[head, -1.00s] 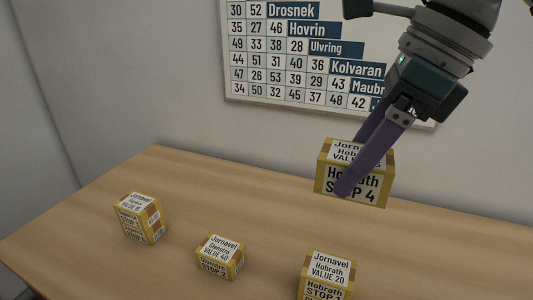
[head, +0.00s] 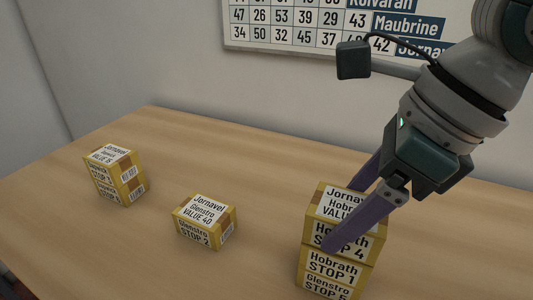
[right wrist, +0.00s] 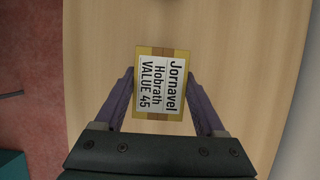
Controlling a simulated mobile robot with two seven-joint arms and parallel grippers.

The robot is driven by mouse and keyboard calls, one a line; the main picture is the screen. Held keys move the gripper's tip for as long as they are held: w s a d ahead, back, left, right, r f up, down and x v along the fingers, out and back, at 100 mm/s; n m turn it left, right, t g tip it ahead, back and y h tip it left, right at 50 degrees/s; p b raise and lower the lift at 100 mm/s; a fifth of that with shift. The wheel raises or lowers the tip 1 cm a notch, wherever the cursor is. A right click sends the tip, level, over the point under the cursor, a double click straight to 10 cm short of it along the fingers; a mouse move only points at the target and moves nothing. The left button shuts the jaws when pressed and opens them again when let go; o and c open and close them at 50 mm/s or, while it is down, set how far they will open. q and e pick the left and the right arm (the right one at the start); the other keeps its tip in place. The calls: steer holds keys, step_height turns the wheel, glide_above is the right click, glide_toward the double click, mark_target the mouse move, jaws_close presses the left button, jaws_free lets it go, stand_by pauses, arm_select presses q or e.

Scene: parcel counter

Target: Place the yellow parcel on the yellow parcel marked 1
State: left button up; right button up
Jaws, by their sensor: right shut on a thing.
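A yellow parcel labelled Hobrath STOP 4 (head: 365,250) is between the fingers of my right gripper (head: 342,218). The right wrist view shows its top label, VALUE 45 (right wrist: 162,85), with one finger on each side. The yellow parcel marked Hobrath STOP 1 (head: 333,268) is directly under it. The two are lined up, and their faces appear to meet; I cannot tell whether a thin gap is left. The STOP 1 parcel rests on another yellow parcel, Glenstro STOP 5 (head: 328,289), cut by the bottom edge of the head view. My left gripper is not in view.
A yellow parcel, Glenstro STOP 2 (head: 205,221), stands alone mid-table. A stack of two yellow parcels (head: 117,175) stands at the left, its upper one also marked STOP 1. The wooden table (head: 240,150) is clear behind them, up to the wall with a chart (head: 300,25).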

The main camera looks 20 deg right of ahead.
steer(key=shift+a, duration=0.1)
steer(key=o, duration=1.5)
steer(key=shift+f, duration=0.1)
steer(key=shift+r, duration=0.35)
steer(key=v, duration=1.1)
steer(key=shift+s+r, duration=0.1)
steer(key=shift+r, duration=0.25)
